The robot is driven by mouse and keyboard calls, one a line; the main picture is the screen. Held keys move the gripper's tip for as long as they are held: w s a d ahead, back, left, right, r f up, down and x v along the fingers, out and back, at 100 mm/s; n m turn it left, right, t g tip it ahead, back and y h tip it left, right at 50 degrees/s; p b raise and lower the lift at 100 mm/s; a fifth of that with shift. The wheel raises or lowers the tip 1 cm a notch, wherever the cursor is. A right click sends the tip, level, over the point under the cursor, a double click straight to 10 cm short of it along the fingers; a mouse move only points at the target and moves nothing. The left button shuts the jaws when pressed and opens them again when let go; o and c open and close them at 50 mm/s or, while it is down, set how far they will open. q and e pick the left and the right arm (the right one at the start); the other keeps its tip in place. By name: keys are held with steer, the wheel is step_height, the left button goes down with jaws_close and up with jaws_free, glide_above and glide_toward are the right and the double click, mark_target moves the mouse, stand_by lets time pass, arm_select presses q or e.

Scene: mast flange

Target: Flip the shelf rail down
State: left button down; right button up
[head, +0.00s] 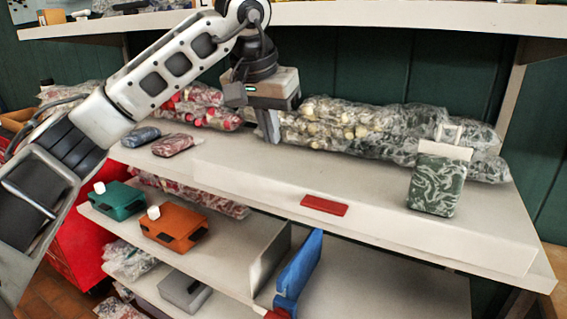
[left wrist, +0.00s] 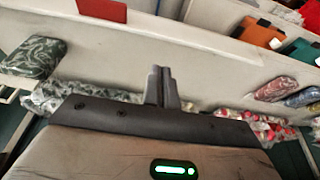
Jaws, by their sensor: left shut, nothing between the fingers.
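A long pale rail (head: 400,226) runs along the front of the middle shelf. It carries a flat red patch (head: 324,205), which also shows at the top of the left wrist view (left wrist: 102,10). I cannot tell the rail's exact tilt. My left gripper (head: 272,138) points down over the back part of this shelf, behind the rail and beside the bagged goods. Its fingers are together and empty, and they show closed in the left wrist view (left wrist: 160,70). It is apart from the red patch. My right gripper is not in view.
Clear bags of pale items (head: 345,125) lie along the back. A green patterned pack (head: 437,188) stands at right. Two small packs (head: 172,145) lie at left. An upper shelf (head: 400,17) overhangs. Green and orange boxes (head: 174,228) and a blue item (head: 300,265) are lower down.

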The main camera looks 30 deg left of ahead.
arm_select(q)
steer(key=shift+s, duration=0.1)
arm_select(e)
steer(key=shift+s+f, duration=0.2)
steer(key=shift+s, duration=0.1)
arm_select(q)
steer(key=p+x, duration=0.1)
steer(key=x, duration=0.8)
steer(key=shift+f, duration=0.45)
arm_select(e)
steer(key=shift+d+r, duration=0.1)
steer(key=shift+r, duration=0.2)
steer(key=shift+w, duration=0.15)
